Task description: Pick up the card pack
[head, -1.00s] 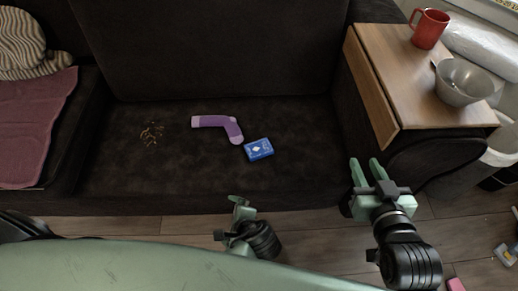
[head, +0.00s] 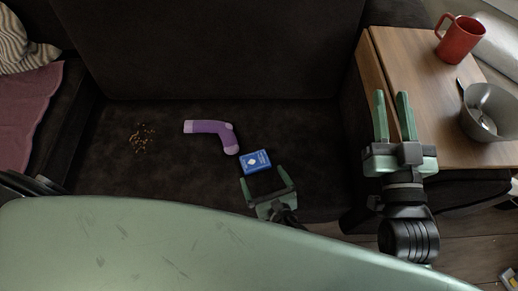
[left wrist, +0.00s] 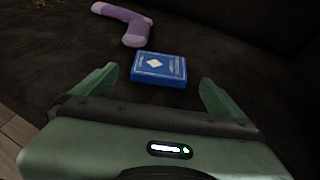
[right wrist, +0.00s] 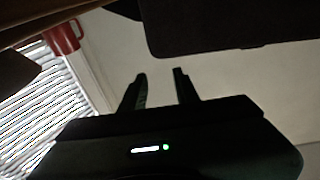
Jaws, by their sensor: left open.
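The card pack (head: 255,161) is a small blue box with a white diamond, lying flat on the dark sofa seat. It also shows in the left wrist view (left wrist: 159,69), just beyond the fingertips. My left gripper (head: 267,183) is open and empty, close in front of the pack, its fingers spread wider than the pack. The left wrist view shows the two left fingers (left wrist: 156,85) on either side of the pack's near edge. My right gripper (head: 393,96) is raised by the wooden armrest tray, its fingers apart with nothing between them.
A purple and lilac sock (head: 210,131) lies just left of the pack. Brown crumbs (head: 142,138) lie further left on the seat (head: 115,175). The wooden tray (head: 438,95) at the right bears a red mug (head: 460,42) and a grey bowl (head: 488,112).

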